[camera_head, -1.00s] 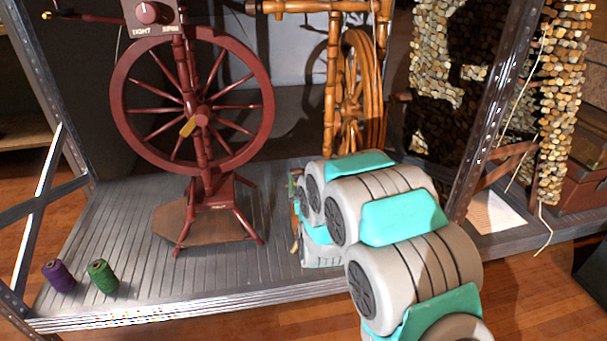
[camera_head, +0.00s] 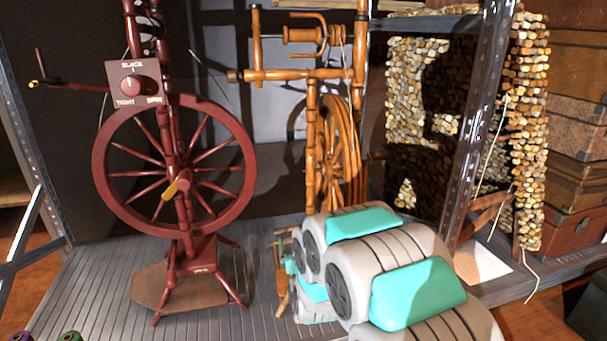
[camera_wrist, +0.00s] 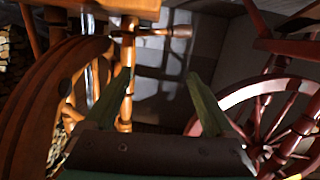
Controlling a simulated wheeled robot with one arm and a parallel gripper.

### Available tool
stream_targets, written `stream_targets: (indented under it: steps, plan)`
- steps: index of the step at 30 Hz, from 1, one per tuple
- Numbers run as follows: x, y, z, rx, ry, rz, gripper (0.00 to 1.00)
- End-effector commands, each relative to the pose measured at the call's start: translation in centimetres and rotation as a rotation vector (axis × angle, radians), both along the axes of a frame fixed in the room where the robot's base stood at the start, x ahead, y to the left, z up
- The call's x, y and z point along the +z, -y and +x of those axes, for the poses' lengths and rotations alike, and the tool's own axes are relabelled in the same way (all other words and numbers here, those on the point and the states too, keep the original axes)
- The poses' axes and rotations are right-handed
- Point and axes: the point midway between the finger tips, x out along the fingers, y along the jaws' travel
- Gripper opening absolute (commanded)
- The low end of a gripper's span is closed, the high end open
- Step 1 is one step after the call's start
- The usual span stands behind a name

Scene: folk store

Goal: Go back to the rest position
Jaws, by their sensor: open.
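My gripper (camera_wrist: 158,78) is open and empty in the wrist view, its two fingers apart with only the dim background between them. In the head view my grey and turquoise arm hides most of the gripper; a small part (camera_head: 281,272) shows left of the arm, low over the ribbed shelf. The red spinning wheel (camera_head: 103,182) with a dial box stands to its left. An orange wooden spinning wheel (camera_head: 310,158) stands behind my arm. In the wrist view the orange wheel (camera_wrist: 35,105) is close on the left and the red wheel (camera_wrist: 222,98) on the right.
The ribbed metal shelf (camera_head: 75,290) carries both wheels. Metal posts (camera_head: 482,125) frame it at the sides. Stacked cases (camera_head: 575,120) and a pebbly hanging strip (camera_head: 530,130) are at the right.

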Motion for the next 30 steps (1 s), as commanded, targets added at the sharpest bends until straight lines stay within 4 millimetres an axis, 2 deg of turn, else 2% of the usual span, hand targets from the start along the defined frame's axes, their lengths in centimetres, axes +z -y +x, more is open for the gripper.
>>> stream_targets:
  steps: [1, 8, 14, 17, 23, 30]
  plan:
    - [1.2, 0.9, -0.4, -0.008, -0.045, 0.002, 0.89]
    - [2.1, 4.7, -5.1, -0.029, -0.339, -0.013, 0.89]
    - [3.0, 8.0, -11.5, -0.047, -0.589, -0.031, 0.89]
    - [3.5, 9.7, -15.7, -0.059, -0.720, -0.042, 0.89]
    - [5.2, 13.0, -25.2, -0.088, -0.978, -0.065, 0.89]
    - [8.0, 16.5, -38.2, -0.136, -1.282, -0.089, 0.89]
